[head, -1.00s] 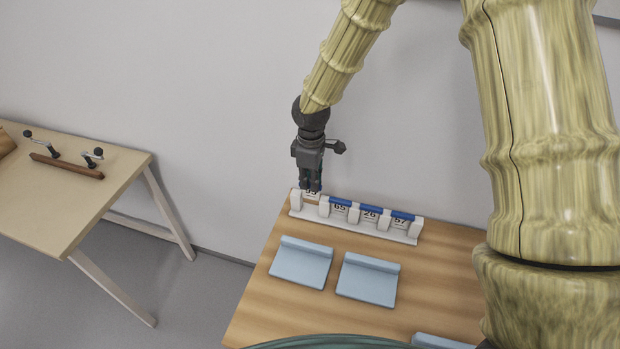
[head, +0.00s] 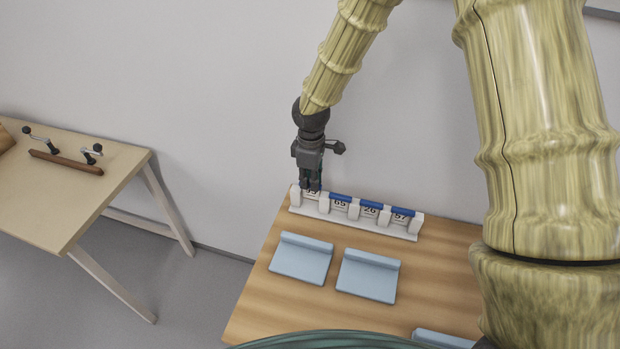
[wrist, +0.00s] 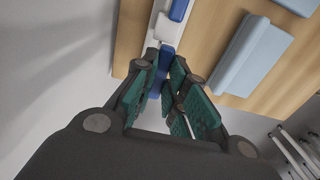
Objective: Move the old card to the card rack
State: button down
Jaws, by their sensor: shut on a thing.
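The card rack (head: 355,226) is a white stand with several slots at the back of the wooden table. My gripper (head: 311,186) points down over the leftmost slot and is shut on a card (head: 312,193) with dark digits, partly hidden by the fingers. The card is upright and its lower part appears to be within the slot; whether it touches the bottom I cannot tell. In the wrist view, a blue edge (wrist: 155,90) shows between the teal finger pads. Three other blue-topped cards stand in the slots to the right, reading about 65 (head: 340,203), 26 (head: 371,210) and 57 (head: 401,216).
Two light blue holders (head: 302,260) (head: 368,277) lie empty in front of the rack, and part of another (head: 440,339) shows at the front edge. The wall is close behind the rack. A separate table (head: 60,200) with a brown bar and dark-handled clamps stands at left.

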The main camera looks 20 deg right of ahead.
jog(key=shift+f+b, duration=0.3)
jog(key=shift+f, duration=0.7)
jog(key=c, duration=1.4)
grip_release()
jog(key=shift+o, duration=0.2)
notch_tip(320, 180, up, 12)
